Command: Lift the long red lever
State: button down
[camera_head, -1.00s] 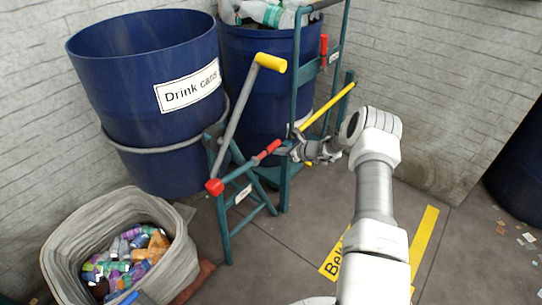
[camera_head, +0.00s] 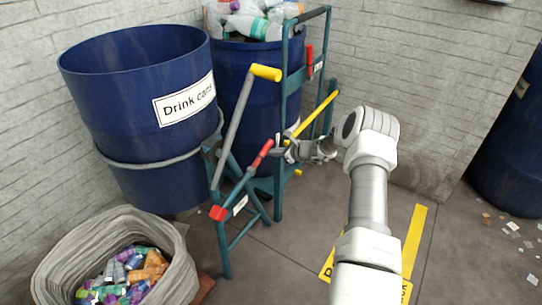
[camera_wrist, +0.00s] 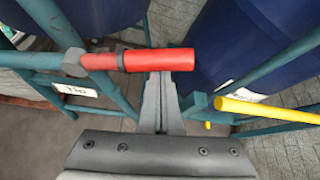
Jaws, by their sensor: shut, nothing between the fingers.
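The long red lever (camera_head: 262,154) sits on a teal stand and slopes up to the right in the head view. In the wrist view its red grip (camera_wrist: 160,60) lies across the top, just beyond my fingertips. My gripper (camera_head: 279,152) is shut and empty. Its closed fingers (camera_wrist: 160,82) meet the grip's underside near its free end in the wrist view and seem to touch it, not enclose it. A shorter red handle (camera_head: 309,60) hangs on the taller teal frame.
A grey lever with a yellow grip (camera_head: 266,72) rises from the same stand (camera_head: 222,235). A yellow bar (camera_head: 318,112) lies close by my gripper. Blue drums (camera_head: 140,80) stand behind.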

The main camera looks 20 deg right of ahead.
jog(key=shift+s+a+r, duration=0.1)
jog(key=shift+a+r, duration=0.05)
jog(key=shift+r, duration=0.35)
jog(key=shift+s+a+r, duration=0.1)
jog(key=shift+a+r, duration=0.05)
jog(key=shift+r, duration=0.35)
jog(key=shift+a, duration=0.1)
notch_tip(320, 180, down, 4)
jog(key=d+b, duration=0.3)
jog(key=s+a+p+v, duration=0.1)
jog(key=p+v, duration=0.2)
jog(key=v, duration=0.6)
jog(key=shift+s+a+r+p, duration=0.15)
jog(key=shift+a+p, duration=0.15)
jog(key=shift+p, duration=0.1)
